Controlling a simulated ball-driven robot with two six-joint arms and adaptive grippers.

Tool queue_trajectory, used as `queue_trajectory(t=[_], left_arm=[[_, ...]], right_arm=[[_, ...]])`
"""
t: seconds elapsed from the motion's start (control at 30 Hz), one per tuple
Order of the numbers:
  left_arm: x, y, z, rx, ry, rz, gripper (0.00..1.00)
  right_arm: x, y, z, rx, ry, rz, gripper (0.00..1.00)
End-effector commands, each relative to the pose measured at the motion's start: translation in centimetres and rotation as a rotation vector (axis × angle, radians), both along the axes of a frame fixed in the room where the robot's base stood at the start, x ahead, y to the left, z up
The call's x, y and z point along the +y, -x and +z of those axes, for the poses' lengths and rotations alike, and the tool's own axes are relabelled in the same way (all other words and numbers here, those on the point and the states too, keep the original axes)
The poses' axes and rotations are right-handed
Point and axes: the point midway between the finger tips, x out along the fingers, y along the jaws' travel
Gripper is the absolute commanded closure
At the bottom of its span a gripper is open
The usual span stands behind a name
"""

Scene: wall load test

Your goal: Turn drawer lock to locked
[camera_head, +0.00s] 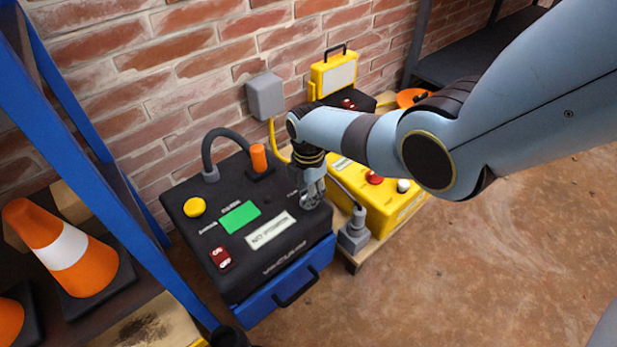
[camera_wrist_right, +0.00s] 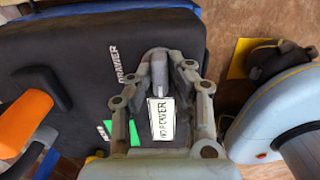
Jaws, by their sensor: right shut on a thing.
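A black control box (camera_head: 245,255) with a blue drawer (camera_head: 265,305) at its front stands by the wall. My right gripper (camera_head: 312,195) reaches down onto the right side of its top. In the right wrist view, my right gripper (camera_wrist_right: 160,65) is shut on a small grey knob, the drawer lock (camera_wrist_right: 158,72), beside the printed word DRAWER. The fingers hide part of the knob, and I cannot tell which position it points to. The drawer's black handle (camera_head: 296,288) shows at the front. My left gripper is not in view.
The box top carries a green display (camera_head: 240,217), a white label (camera_head: 270,230), a yellow button (camera_head: 194,207), a red switch (camera_head: 221,258) and an orange handle (camera_head: 259,157). A yellow unit (camera_head: 385,205) stands right. A blue rack (camera_head: 150,250) with traffic cones is left. Floor at right is clear.

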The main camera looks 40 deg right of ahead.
Motion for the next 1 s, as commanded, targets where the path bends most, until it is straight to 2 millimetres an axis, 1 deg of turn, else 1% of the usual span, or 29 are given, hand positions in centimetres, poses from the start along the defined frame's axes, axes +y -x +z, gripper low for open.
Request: queue_trajectory(t=[0.5,0.53,0.6,0.7,1.0], left_arm=[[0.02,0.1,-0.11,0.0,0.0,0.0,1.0],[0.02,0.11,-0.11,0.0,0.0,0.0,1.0],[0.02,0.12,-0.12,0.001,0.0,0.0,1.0],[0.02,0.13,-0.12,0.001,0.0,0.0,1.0],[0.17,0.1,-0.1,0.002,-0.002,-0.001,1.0]], right_arm=[[0.09,0.01,-0.03,0.0,-0.001,0.02,1.0],[0.09,0.01,-0.03,0.0,-0.001,0.02,0.81],[0.08,0.01,-0.03,0.0,-0.001,0.019,0.72],[0.06,0.0,-0.02,0.0,-0.001,0.019,0.62],[0.01,-0.02,0.13,-0.001,0.0,0.018,0.62]])
